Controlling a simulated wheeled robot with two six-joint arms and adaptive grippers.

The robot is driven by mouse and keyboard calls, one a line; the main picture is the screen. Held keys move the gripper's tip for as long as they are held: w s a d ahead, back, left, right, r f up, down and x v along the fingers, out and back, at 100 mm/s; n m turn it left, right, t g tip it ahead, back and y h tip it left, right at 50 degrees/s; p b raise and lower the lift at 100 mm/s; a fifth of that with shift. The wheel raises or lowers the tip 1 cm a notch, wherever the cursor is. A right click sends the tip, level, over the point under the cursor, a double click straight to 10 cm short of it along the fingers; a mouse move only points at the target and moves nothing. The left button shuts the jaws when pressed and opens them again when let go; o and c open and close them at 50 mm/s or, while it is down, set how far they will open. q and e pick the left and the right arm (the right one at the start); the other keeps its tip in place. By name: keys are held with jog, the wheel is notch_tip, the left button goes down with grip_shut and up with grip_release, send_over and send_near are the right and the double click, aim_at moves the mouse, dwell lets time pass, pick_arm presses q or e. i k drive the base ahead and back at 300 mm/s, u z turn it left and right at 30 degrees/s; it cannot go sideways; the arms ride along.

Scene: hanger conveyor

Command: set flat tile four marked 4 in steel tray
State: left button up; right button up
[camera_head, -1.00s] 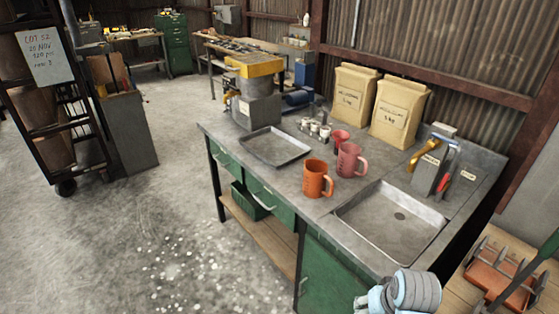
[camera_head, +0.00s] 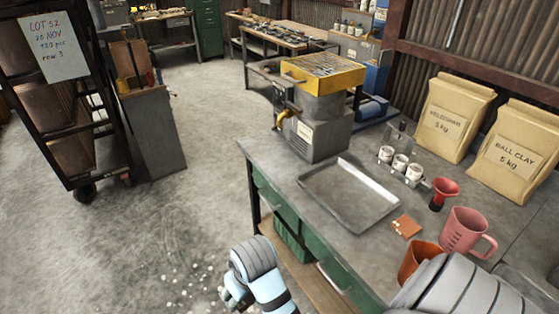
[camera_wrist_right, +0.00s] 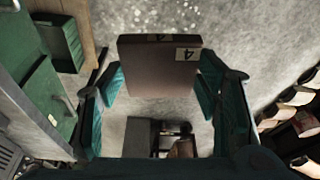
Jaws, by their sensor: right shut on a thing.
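The steel tray (camera_head: 313,183) lies on the grey bench top in the head view, and it is empty. In the right wrist view, my right gripper (camera_wrist_right: 158,82) is shut on a flat brown tile (camera_wrist_right: 152,72) with a pale label marked 4 on its edge. The teal fingers are on either side of the tile. Bare floor shows behind the tile, and green bench fronts show at the left. The head view shows parts of my arm at the bottom, but neither the held tile nor the gripper jaws can be made out there. My left gripper is not in view.
A small orange-brown piece (camera_head: 405,227) lies right of the tray. An orange mug (camera_head: 416,258), a pink jug (camera_head: 466,230), a red funnel (camera_head: 443,190) and white cups (camera_head: 399,164) stand nearby. A yellow-topped machine (camera_head: 318,110) stands behind the tray. Clay bags (camera_head: 447,117) stand at the back right.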

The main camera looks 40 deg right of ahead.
aim_at(345, 194)
jog(key=i, duration=1.5)
jog(key=z, duration=1.45)
jog(key=i, duration=0.95)
jog(key=z, duration=1.2)
